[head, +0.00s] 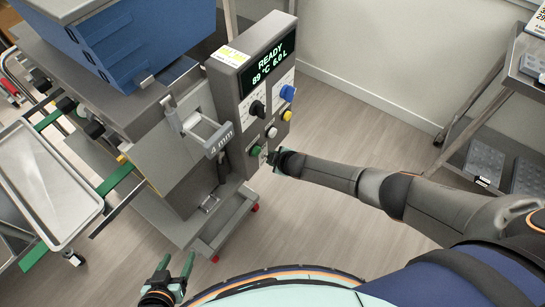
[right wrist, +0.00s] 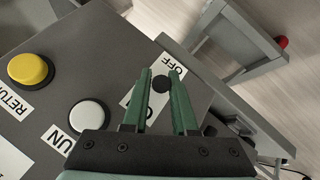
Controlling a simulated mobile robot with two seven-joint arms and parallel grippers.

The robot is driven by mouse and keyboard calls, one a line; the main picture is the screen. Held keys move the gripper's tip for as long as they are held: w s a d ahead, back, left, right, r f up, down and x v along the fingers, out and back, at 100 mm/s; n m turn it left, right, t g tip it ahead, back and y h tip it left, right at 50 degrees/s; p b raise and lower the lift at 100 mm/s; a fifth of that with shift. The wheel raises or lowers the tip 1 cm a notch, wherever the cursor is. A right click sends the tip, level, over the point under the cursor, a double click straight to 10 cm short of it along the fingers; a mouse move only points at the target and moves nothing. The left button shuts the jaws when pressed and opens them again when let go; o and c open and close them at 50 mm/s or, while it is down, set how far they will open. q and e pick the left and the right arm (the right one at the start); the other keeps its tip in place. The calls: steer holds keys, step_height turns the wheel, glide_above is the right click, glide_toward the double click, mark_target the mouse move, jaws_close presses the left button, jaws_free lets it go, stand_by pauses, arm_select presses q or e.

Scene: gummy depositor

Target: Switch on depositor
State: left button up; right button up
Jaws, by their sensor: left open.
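In the right wrist view, a small black knob (right wrist: 160,83) sits beside an OFF label (right wrist: 172,63); a second label is partly hidden by a finger. My right gripper (head: 273,158) is at the panel's lower edge. Its green fingers (right wrist: 161,90) are parted, with the knob between their tips and narrow gaps visible. Contact cannot be told. My left gripper (head: 176,268) is open and empty, low in the head view, away from the depositor.
A yellow button (right wrist: 30,69) and a white button (right wrist: 88,115) are near the right gripper. A blue knob (head: 287,92) and black dial (head: 257,109) are higher. A metal tray (head: 50,185) is left; a shelf cart (head: 490,125) stands right. Floor between is clear.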

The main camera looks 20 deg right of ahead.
steer(key=shift+o, duration=0.6)
steer(key=shift+s+d+r+p, duration=0.1)
steer(key=shift+s+r+p, duration=0.25)
steer(key=shift+r+p, duration=0.1)
steer(key=p+v, duration=0.3)
steer(key=v, duration=0.8)
steer(key=shift+r, duration=0.2)
